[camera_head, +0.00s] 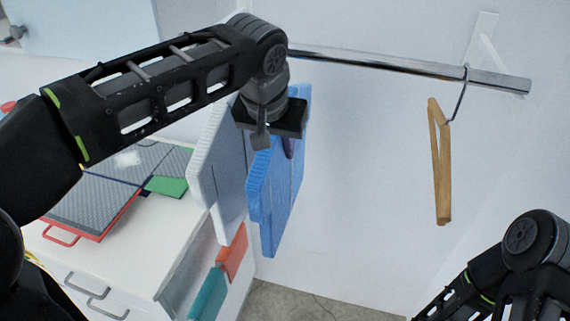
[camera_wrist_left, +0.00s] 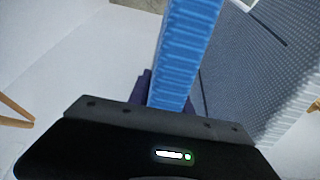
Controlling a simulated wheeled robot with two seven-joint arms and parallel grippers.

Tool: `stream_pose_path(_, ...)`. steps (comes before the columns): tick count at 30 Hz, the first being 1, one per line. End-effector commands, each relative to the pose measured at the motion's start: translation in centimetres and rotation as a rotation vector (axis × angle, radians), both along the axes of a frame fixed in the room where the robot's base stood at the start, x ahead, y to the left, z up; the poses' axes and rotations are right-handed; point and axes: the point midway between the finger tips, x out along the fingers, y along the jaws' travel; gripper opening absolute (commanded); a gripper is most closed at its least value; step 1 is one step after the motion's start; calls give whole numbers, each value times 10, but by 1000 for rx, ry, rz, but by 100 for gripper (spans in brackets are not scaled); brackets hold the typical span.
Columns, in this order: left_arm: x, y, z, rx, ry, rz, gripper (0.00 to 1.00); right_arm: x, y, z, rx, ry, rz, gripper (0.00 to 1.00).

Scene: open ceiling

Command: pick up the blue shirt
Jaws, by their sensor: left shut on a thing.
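The blue shirt (camera_head: 281,190) hangs below the metal rail, left of the middle of the head view, beside a white-grey shirt. In the left wrist view the blue shirt (camera_wrist_left: 185,50) rises as a ribbed strip in front of the gripper. My left gripper (camera_head: 278,140) is at the shirt's upper part and is shut on it; its fingertips are mostly hidden. A dark purple piece shows by the grip. My right arm shows at the lower right; its gripper is out of view.
The white-grey shirt (camera_head: 219,165) hangs close on the left. A wooden hanger (camera_head: 440,165) hangs empty from the rail (camera_head: 400,66). A white cabinet (camera_head: 75,262) with folders on top stands at left. The wall between shirt and hanger is clear.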

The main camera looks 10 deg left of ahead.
Motion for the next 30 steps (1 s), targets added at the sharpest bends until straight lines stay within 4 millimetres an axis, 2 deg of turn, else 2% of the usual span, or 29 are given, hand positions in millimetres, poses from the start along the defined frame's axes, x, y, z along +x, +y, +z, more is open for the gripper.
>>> stream_pose_path(16, 1, 0, 4, 0, -2, 0, 0, 0, 0, -1, 0, 0, 0, 36)
stream_pose_path(20, 1, 0, 12, -1, -3, 0, 0, 0, 0, -4, 1, -1, 0, 36)
stream_pose_path(26, 1, 0, 35, -2, -5, 1, 0, 0, 1, -10, 2, -4, 0, 36)
stream_pose_path(30, -27, 2, 32, -2, -5, -2, 0, 1, 3, -25, 5, -9, 0, 36)
